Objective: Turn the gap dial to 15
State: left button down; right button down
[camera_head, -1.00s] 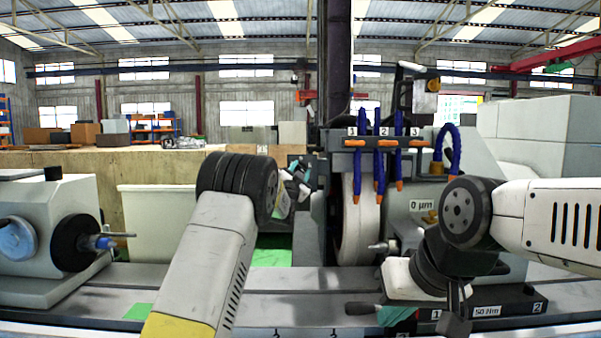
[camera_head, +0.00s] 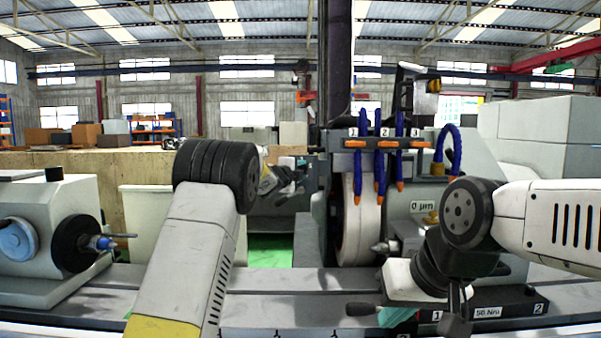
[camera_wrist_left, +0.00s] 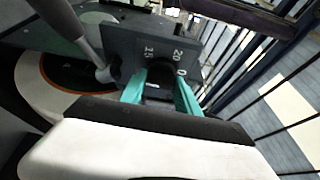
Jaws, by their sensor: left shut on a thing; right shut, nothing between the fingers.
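The gap dial's dark plate (camera_wrist_left: 150,42) is in the left wrist view, with the numbers 15, 20 and 0 readable. A small black knob (camera_wrist_left: 154,86) sits in front of it, between the teal fingers of my left gripper (camera_wrist_left: 160,90), which is shut on it. Which number the knob points at cannot be told. In the head view my left gripper (camera_head: 284,181) is beside the dark grinder column, its fingers mostly hidden. My right gripper (camera_head: 398,316) is shut and empty, low in front of the machine, its teal fingers partly hidden.
The grinding wheel (camera_head: 359,220) and blue coolant hoses (camera_head: 379,165) stand right of my left gripper. A grey headstock (camera_head: 60,235) is at the left. A rack marked 50 Nm (camera_head: 490,311) lies near my right gripper. In the left wrist view a grey rod (camera_wrist_left: 75,30) is close by.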

pick_arm(q)
jog(key=m+g+y, duration=0.1)
jog(key=m, duration=0.2)
jog(key=m+g+y, duration=0.1)
jog(key=m, duration=0.3)
jog(key=shift+d, duration=0.15)
jog(key=shift+y, duration=0.4)
dwell(0.3)
jog(key=c, duration=0.9)
grip_release()
jog(key=shift+r, duration=0.1)
